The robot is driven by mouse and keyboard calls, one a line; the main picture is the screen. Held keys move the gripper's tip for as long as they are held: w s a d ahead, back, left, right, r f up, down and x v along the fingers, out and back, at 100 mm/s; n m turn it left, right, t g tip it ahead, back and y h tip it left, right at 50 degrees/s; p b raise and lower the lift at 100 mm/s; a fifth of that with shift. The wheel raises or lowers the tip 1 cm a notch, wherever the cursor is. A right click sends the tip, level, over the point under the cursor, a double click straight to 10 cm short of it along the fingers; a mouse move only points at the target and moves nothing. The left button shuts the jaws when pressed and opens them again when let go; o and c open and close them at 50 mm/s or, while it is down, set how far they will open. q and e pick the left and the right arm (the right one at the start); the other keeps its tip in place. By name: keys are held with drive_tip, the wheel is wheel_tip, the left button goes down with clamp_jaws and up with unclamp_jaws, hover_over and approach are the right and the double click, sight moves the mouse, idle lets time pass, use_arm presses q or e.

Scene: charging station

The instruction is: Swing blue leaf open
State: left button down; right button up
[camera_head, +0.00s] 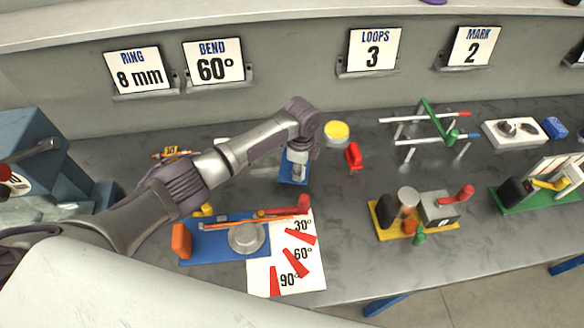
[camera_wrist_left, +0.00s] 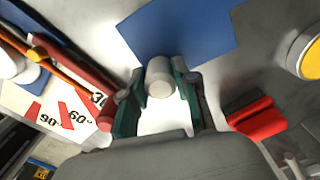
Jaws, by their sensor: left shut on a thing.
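The blue leaf (camera_head: 286,180) is a small flat blue panel near the middle of the bench, partly hidden under my left gripper (camera_head: 298,170) in the head view. In the left wrist view the blue leaf (camera_wrist_left: 185,35) fills the upper middle. There my left gripper (camera_wrist_left: 160,92) has its green-lined fingers on either side of a pale round knob (camera_wrist_left: 159,78) and is shut on it. The knob stands in front of the blue panel; I cannot see how it joins it. My right gripper is not in view.
The bending jig with its blue base (camera_head: 205,245) and the angle card (camera_head: 285,280) lie in front. A red block (camera_head: 353,157) and a yellow-topped tin (camera_head: 337,132) stand right of the leaf.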

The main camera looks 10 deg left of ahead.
use_arm(q)
drive_tip(key=shift+w+d+n, duration=0.3)
drive_tip(key=shift+d+n, duration=0.1)
drive_tip(key=shift+n, duration=0.1)
drive_tip(key=c, duration=0.9)
unclamp_jaws()
drive_tip(key=shift+o, duration=0.2)
wheel_tip(320, 180, up, 12)
